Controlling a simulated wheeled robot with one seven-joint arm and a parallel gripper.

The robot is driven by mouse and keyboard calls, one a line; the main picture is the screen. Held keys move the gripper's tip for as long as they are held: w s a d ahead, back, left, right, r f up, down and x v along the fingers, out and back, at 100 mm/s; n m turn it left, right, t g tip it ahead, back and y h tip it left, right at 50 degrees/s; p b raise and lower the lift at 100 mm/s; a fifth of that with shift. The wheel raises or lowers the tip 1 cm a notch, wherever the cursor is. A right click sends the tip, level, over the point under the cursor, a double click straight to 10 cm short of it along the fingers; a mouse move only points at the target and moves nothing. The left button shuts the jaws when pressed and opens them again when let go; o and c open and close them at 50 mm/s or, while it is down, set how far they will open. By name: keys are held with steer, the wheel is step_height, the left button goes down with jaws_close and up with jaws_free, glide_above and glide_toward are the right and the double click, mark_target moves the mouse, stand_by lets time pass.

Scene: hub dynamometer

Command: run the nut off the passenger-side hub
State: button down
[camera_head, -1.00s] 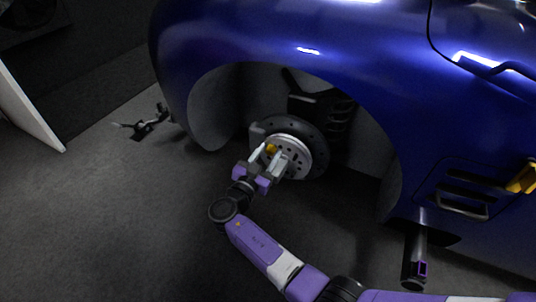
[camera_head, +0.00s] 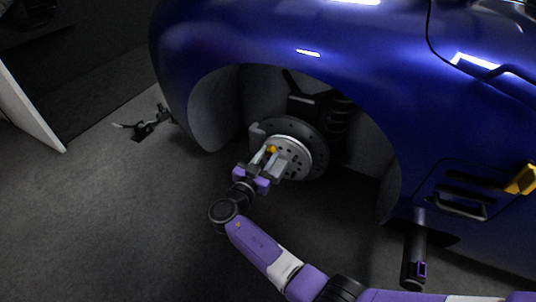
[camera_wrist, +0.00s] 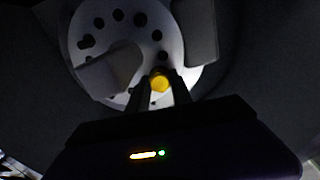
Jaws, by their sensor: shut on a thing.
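The hub (camera_head: 290,153) is a pale metal disc with a ring of holes, set in front of a dark brake disc (camera_head: 317,133) inside the wheel arch of a blue car. It also shows in the wrist view (camera_wrist: 120,22). The yellow nut (camera_head: 272,149) is at the hub face, and in the wrist view the nut (camera_wrist: 159,83) sits between my fingertips. My gripper (camera_head: 267,157) is shut on the nut, reaching in from the lower left. The gripper fingers (camera_wrist: 160,88) hide the nut's sides. I cannot tell how far the nut sits on its thread.
The blue fender (camera_head: 270,45) arches over the hub. A dark brake caliper or bracket (camera_head: 257,134) is beside the disc. A small dark tool or stand (camera_head: 147,127) lies on the floor at left. Open floor (camera_head: 90,220) lies left of my arm.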

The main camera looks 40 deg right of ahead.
steer(key=n+p, duration=0.2)
steer(key=n, duration=0.5)
steer(key=shift+r, duration=0.15)
steer(key=n+p, duration=0.2)
steer(key=n, duration=0.4)
steer(key=shift+a, duration=0.1)
steer(key=n+p, duration=0.2)
steer(key=n, duration=0.2)
steer(key=shift+n, duration=0.4)
steer(key=n+p, duration=0.1)
steer(key=n, duration=0.3)
steer(key=c, duration=1.3)
jaws_free()
steer(key=shift+f, duration=0.2)
